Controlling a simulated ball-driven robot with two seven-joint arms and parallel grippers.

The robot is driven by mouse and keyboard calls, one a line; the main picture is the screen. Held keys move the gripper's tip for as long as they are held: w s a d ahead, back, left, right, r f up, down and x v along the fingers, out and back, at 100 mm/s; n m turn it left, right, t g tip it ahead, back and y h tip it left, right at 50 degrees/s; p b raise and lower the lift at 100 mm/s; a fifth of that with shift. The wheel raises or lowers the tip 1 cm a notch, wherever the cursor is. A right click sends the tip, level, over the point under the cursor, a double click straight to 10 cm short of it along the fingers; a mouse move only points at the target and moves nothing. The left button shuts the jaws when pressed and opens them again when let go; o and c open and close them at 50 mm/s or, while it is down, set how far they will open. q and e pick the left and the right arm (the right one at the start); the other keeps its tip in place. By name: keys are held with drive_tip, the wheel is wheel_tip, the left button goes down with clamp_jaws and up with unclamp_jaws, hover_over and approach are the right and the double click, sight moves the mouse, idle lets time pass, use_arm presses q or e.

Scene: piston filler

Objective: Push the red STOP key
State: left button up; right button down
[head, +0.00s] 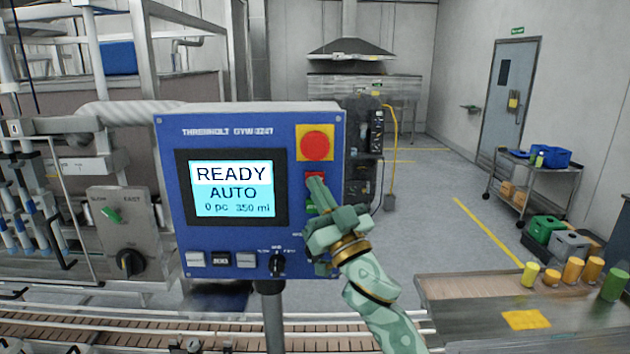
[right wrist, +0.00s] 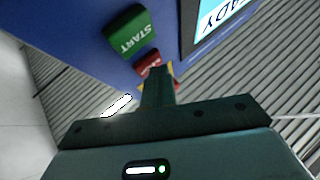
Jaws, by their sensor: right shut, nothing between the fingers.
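The blue control panel (head: 230,262) stands on a post in front of me. The red STOP key (head: 316,175) is on its right side, below the round red emergency button on a yellow square (head: 315,145). My right gripper (head: 314,182) is shut and empty, its tips at the red key and covering its lower part. In the right wrist view the red key (right wrist: 148,60) shows just beyond the shut fingers (right wrist: 158,74). I cannot tell whether they touch it. The green START key (right wrist: 128,32) is beside it. My left gripper is not in view.
The screen (head: 233,190) reads READY, AUTO, 0 pc, 350 ml. Small keys and a black selector knob (head: 278,263) line the panel's bottom. A conveyor (head: 140,335) runs below. A table (head: 470,310) with yellow, orange and green containers stands at right.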

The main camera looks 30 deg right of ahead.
drive_tip(key=shift+s, duration=0.1)
drive_tip(key=shift+s+a, duration=0.4)
drive_tip(key=shift+s, duration=0.2)
drive_tip(key=shift+s+a+p, duration=0.25)
drive_tip(key=shift+s+a, duration=0.2)
drive_tip(key=shift+s, duration=0.25)
drive_tip(key=shift+s+a+p, duration=0.3)
drive_tip(key=shift+s+a, duration=0.15)
drive_tip(key=shift+s, duration=0.25)
drive_tip(key=shift+s+a+p, duration=0.25)
drive_tip(key=shift+s+a, duration=0.2)
drive_tip(key=shift+s, duration=0.25)
